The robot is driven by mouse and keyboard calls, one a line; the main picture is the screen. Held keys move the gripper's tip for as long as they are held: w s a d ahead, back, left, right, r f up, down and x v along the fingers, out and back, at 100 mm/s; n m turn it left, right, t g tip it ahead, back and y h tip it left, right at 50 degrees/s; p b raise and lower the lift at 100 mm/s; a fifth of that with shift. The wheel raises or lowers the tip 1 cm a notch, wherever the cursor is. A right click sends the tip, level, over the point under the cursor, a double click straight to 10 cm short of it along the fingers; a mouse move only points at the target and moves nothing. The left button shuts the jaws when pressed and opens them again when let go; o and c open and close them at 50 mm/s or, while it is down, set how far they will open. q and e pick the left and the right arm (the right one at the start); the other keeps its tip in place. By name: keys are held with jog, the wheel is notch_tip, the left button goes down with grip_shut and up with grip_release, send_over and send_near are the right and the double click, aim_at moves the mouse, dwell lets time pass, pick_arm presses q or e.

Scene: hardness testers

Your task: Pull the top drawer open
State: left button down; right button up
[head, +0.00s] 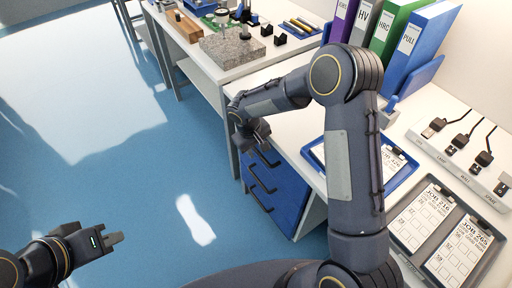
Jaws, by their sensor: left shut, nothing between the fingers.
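A blue drawer cabinet (285,190) stands under the white desk, with several dark bar handles on its front. The top drawer's handle (268,158) is just below the desk edge. The drawer fronts look flush, with no clear gap at the top one. My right gripper (254,143) hangs at the desk edge, just above and left of the top handle. Its fingers are small and dark, so I cannot tell whether they touch the handle or how they stand. My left gripper (112,239) is shut and empty over the floor at the lower left.
The desk (287,112) holds a blue tray (313,150) with a clipboard, more clipboards (456,245), a cable strip (460,160) and several binders (410,40). A bench (205,62) with a granite block (232,47) stands behind. The blue floor (150,190) left of the cabinet is clear.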

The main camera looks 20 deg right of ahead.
grip_shut()
dwell(0.3)
jog(key=s+a+b, duration=0.1)
jog(key=s+a, duration=0.2)
jog(key=a, duration=0.7)
jog(key=s+a+b, duration=0.2)
jog(key=s+a, duration=0.2)
jog(key=a, duration=0.5)
jog(key=s+a+b, duration=0.1)
jog(key=s+a, duration=0.2)
jog(key=a, duration=0.7)
jog(key=shift+s+a, duration=0.3)
jog(key=shift+s, duration=0.1)
grip_release()
